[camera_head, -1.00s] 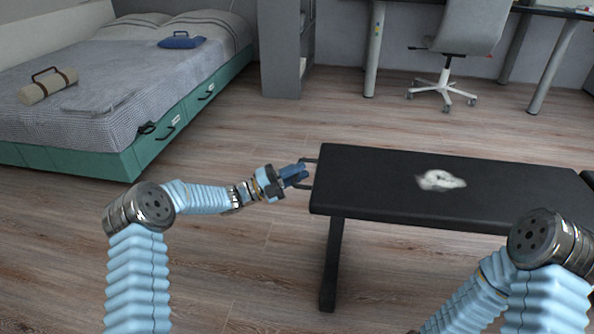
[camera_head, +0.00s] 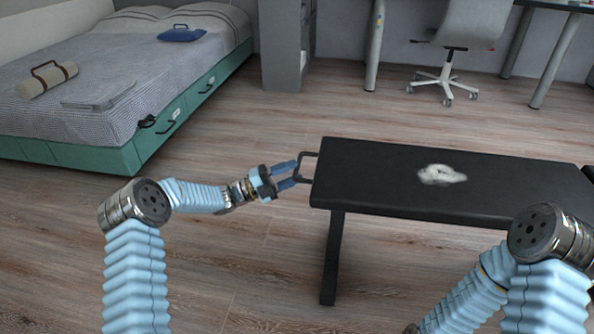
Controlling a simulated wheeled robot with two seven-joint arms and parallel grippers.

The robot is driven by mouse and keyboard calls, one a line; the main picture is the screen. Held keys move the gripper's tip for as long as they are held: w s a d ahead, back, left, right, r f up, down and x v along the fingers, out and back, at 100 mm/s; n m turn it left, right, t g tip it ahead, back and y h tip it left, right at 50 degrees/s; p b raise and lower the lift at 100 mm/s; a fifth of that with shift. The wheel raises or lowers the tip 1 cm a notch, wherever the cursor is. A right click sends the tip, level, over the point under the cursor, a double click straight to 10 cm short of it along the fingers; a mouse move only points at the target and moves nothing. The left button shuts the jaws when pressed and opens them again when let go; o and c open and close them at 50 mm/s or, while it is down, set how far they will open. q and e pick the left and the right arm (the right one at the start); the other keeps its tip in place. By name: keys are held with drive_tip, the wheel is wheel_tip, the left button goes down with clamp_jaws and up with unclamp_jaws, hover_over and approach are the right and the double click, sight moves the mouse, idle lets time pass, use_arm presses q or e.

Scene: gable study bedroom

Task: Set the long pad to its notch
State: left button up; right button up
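The long pad (camera_head: 380,185) is a black padded bench top on dark legs. It runs from the middle of the picture to the right edge. A thin dark handle (camera_head: 307,154) sticks out from its left end. My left gripper (camera_head: 297,172) is at this handle with its two blue fingers spread apart. The fingertips overlap the handle's outer bar in the view; I cannot tell whether they touch it. I cannot make out a notch. My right arm comes in at the lower right, and its gripper is out of view.
A crumpled white cloth-like thing (camera_head: 441,175) lies on the pad. A bed with green drawers (camera_head: 185,112) stands at the back left. A grey shelf unit (camera_head: 283,50) and a swivel chair (camera_head: 452,60) stand behind. The wooden floor (camera_head: 260,125) between is clear.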

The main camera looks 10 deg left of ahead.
use_arm(q)
drive_tip(key=v, duration=1.1)
drive_tip(key=shift+a+p, duration=0.3)
